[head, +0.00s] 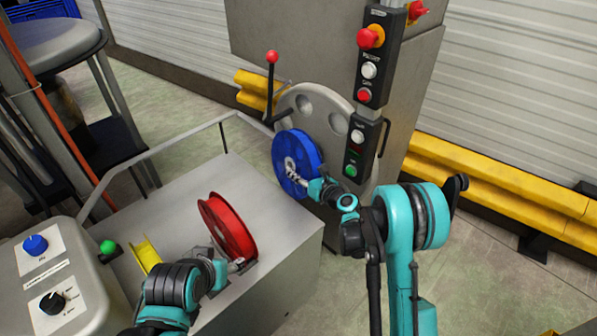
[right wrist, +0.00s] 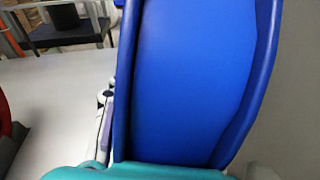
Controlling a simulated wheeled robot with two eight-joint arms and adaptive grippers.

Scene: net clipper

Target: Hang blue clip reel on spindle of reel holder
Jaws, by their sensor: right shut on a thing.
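The blue clip reel (head: 308,150) stands on edge in front of the grey round reel holder (head: 345,122). It fills the middle of the right wrist view (right wrist: 195,80). My right gripper (head: 297,178) is shut on the blue reel near its pale hub. The spindle is hidden behind the reel, so I cannot tell whether the reel is around it or just before it. My left gripper (head: 236,266) is low beside the red reel (head: 232,228); its fingers are too small to judge.
The red reel stands on a grey table (head: 175,205) with a yellow piece (head: 146,253). A button panel (head: 375,75) hangs close right of the reel holder. A red-knobbed lever (head: 271,85) stands at its left. A metal rail (head: 180,152) edges the table.

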